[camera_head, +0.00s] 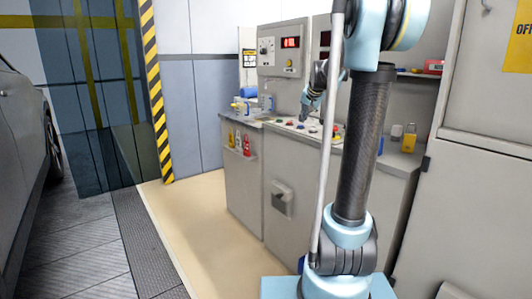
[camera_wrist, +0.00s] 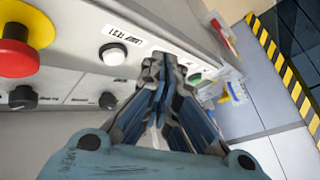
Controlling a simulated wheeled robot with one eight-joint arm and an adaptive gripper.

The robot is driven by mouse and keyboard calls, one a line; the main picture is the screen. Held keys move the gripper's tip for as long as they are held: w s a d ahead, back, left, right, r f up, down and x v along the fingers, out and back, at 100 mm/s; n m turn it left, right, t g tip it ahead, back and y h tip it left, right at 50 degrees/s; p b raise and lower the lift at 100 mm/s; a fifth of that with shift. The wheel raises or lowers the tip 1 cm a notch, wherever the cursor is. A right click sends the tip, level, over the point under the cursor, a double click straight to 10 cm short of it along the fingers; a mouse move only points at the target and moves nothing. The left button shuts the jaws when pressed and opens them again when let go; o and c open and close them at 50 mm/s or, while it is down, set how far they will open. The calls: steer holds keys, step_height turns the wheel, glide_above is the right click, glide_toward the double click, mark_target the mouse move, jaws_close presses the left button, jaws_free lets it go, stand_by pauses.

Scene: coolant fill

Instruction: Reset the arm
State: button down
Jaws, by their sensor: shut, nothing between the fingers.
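My gripper (camera_wrist: 160,65) is shut and empty in the wrist view. Its fingertips are close together, in front of a grey control panel (camera_wrist: 85,95). A white round button (camera_wrist: 114,53) sits left of the fingertips, beside a printed label. A green button (camera_wrist: 195,78) is just right of them. I cannot tell whether the fingertips touch the panel. In the head view my gripper (camera_head: 305,108) is small and hangs over the panel top, partly beside my own arm.
A red emergency button on a yellow base (camera_wrist: 20,40) and black knobs (camera_wrist: 23,97) are on the panel. Small bottles (camera_head: 238,141) hang on the cabinet front (camera_head: 240,185). A car (camera_head: 22,150) stands at the left. The beige floor (camera_head: 210,240) before the cabinets is clear.

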steer(key=s+f+n+g, duration=0.1)
steer(key=s+f, duration=0.7)
steer(key=s, duration=0.7)
steer(key=s+f+n+g+h, duration=0.1)
steer(key=s+f+n+g, duration=0.1)
steer(key=s+f, duration=0.6)
steer(key=s+f+n+g, duration=0.2)
steer(key=s+f, duration=0.5)
steer(key=s, duration=1.4)
steer(key=shift+s+f+h, duration=0.35)
steer(key=shift+f+h, duration=0.05)
steer(key=shift+d, duration=0.1)
steer(key=shift+w+f, duration=0.2)
steer(key=shift+w, duration=0.25)
